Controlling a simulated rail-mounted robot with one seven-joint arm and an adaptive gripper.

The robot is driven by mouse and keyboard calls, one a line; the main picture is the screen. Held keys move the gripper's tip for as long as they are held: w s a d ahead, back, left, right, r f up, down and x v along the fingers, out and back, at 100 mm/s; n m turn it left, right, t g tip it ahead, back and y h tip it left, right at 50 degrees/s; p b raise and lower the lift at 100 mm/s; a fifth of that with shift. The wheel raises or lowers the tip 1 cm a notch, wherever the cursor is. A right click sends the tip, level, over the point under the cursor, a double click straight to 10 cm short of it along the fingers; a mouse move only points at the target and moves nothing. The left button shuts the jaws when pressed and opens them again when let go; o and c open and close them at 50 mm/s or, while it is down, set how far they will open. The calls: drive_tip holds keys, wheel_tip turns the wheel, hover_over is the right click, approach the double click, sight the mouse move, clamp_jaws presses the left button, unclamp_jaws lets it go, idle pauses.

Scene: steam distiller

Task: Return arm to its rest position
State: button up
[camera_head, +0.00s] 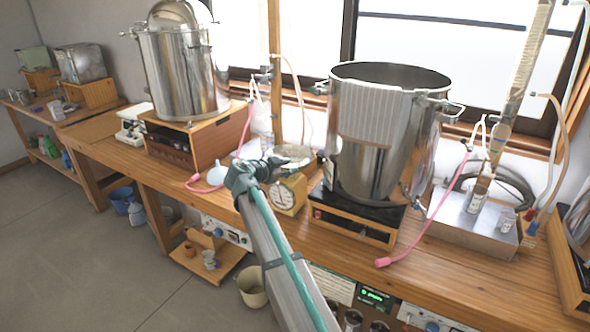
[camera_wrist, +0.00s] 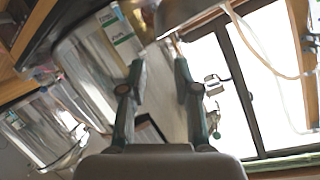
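My arm (camera_head: 285,265) reaches from the bottom of the head view up to the bench. Its wrist joint (camera_head: 243,178) is beside a yellow dial scale (camera_head: 287,195) with a metal pan (camera_head: 293,154). My gripper is small and partly hidden at the far end of the arm in the head view. In the wrist view my gripper (camera_wrist: 159,66) shows two dark fingers standing apart. Nothing is visibly held between them. The wrist view is strongly tilted, with the window on its right side.
A large open steel pot (camera_head: 372,165) with a striped towel (camera_head: 374,112) stands right of the scale. A lidded steel pot (camera_head: 182,75) stands left on a wooden box. Pink hoses lie along the bench (camera_head: 450,255). The floor (camera_head: 80,260) at the left is clear.

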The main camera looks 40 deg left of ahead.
drive_tip(key=shift+s+r, duration=0.25)
drive_tip(key=shift+s, duration=0.35)
